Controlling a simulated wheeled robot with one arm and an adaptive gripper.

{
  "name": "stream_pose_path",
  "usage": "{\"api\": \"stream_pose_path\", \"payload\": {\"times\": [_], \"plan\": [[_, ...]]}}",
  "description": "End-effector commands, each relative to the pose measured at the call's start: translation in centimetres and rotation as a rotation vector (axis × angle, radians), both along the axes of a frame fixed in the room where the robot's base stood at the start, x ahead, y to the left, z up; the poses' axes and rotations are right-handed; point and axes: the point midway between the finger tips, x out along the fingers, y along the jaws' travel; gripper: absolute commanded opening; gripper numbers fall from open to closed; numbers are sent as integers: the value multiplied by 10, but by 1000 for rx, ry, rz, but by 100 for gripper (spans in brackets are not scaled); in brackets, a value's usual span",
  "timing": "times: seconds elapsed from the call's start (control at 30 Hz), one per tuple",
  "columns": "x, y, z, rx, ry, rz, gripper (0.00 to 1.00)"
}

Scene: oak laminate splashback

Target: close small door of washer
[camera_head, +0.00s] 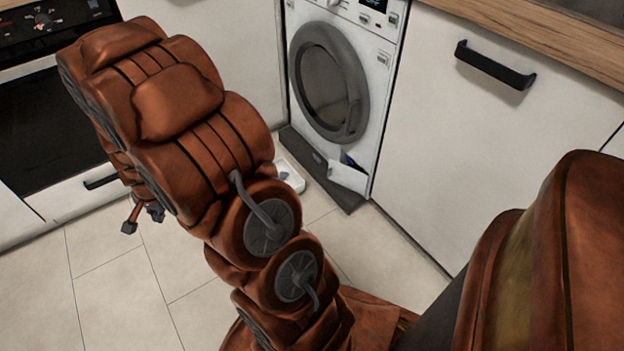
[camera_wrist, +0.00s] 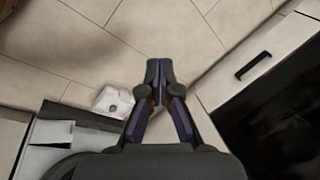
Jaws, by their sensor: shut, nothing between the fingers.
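The white washer (camera_head: 382,75) stands under the worktop, its round grey door (camera_head: 329,82) shut. Its small door (camera_head: 348,177) at the bottom right is a white flap that hangs open and tilted outward, with a dark gap above it. My gripper (camera_wrist: 160,68) is shut and empty above the floor in the wrist view. In the head view it is partly hidden behind my arm, left of the washer and apart from the small door. A pale flap-like piece (camera_wrist: 50,134) at the lower left of the wrist view may be the small door.
A small white object (camera_head: 289,176) lies on the floor by the washer's dark plinth (camera_head: 306,150); it also shows in the wrist view (camera_wrist: 113,101). An oven (camera_head: 50,130) stands at left, a white cabinet (camera_head: 470,130) at right. Tiled floor (camera_head: 120,290) is clear at lower left.

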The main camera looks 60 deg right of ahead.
Motion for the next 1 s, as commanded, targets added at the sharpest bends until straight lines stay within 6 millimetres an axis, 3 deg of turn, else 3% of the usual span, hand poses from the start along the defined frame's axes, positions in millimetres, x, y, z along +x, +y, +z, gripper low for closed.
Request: {"api": "stream_pose_path", "payload": {"times": [0.2, 0.47, 0.77, 1.0], "plan": [[38, -72, -52, -34, -97, -324, 0], [55, -166, -110, -99, -228, -693, 0], [26, -269, -178, -212, -387, -1087, 0], [-29, -339, -226, -337, -535, -1360, 0]]}}
